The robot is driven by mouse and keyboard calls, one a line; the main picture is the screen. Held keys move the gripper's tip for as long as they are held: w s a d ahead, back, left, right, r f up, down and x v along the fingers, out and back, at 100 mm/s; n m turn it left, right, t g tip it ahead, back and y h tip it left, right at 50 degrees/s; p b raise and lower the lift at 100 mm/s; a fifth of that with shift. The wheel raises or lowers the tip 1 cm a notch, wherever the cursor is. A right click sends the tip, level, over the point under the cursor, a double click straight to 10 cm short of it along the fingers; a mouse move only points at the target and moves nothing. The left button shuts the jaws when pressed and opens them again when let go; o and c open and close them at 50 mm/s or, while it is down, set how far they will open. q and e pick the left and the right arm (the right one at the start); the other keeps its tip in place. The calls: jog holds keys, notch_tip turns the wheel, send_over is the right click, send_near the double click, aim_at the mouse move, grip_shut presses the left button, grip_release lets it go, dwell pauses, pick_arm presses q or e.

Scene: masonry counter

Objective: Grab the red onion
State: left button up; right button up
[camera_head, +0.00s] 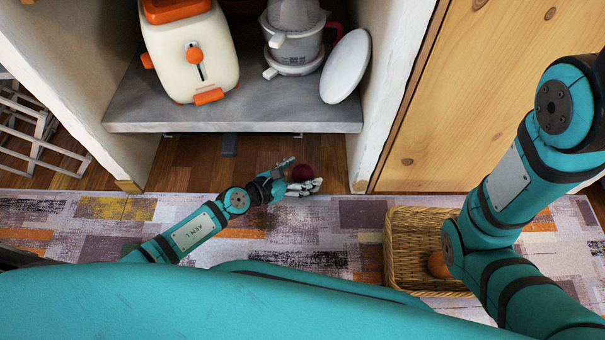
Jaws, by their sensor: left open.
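The red onion (303,173) is a small dark red ball. It is low down on the wooden floor, below the grey shelf, in the middle of the view. My left gripper (302,174) is open around or right beside it, with one finger above left and one below; I cannot tell whether they touch it. My right arm comes in from the right, and its gripper is not in view.
A grey counter shelf (240,118) overhangs the onion, with a cream and orange toaster (190,55), a juicer (297,40) and a white plate (345,68) on it. A wicker basket (400,250) holding a brownish item (438,264) stands on the patchwork rug (100,210).

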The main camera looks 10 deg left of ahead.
pick_arm(q)
jog(key=shift+c, duration=0.2)
jog(key=c, duration=1.2)
jog(key=shift+c, duration=0.2)
